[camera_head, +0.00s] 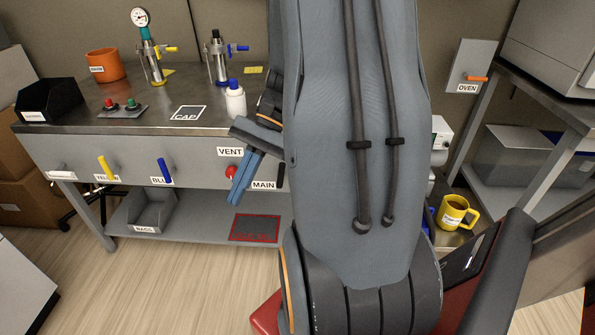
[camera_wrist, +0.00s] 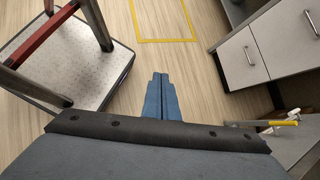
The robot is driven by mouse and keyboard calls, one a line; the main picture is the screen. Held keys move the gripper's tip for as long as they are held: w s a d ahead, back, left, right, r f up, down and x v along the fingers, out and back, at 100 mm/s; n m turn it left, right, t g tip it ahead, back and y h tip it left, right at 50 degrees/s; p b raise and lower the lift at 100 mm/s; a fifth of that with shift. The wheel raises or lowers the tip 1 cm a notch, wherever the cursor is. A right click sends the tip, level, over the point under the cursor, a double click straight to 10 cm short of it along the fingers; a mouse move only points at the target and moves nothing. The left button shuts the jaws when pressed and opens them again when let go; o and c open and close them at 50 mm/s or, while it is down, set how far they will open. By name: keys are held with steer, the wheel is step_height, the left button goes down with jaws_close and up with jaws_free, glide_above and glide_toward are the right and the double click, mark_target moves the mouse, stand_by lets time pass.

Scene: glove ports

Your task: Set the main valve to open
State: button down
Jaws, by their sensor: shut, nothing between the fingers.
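The main valve has a small dark handle (camera_head: 280,176) beside the MAIN label (camera_head: 263,185) on the bench's front panel. The handle looks roughly upright, and its mount is partly hidden behind my arm. My gripper (camera_head: 238,198) has blue fingers that are shut and empty, pointing down in front of the panel, left of the main handle. The fingers overlap the red vent knob (camera_head: 231,173) in this view; I cannot tell how far off the panel they are. In the wrist view my gripper (camera_wrist: 160,76) is shut, with bare floor beyond its tips.
A grey bin (camera_head: 146,213) and a red-edged mat (camera_head: 254,228) are on the lower shelf. A yellow mug (camera_head: 455,213) stands right of my arm.

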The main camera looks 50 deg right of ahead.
steer(key=s+d+f+m+t+p, duration=0.1)
steer(key=s+d+f+m+t, duration=0.2)
steer(key=d+m+t, duration=0.45)
steer(key=s+d+f+m+t+h, duration=0.1)
steer(key=s+d+f+m+t, duration=0.25)
steer(key=d, duration=0.75)
steer(key=s+d+f+m+t+p, duration=0.1)
steer(key=s+d+f+m+t, duration=0.2)
steer(key=d+m, duration=0.45)
steer(key=n+t, duration=0.1)
glide_toward(282, 170)
steer(key=w+a+f, duration=0.2)
steer(key=w, duration=0.3)
steer(key=shift+f+b, duration=0.25)
steer(key=shift+b, duration=0.15)
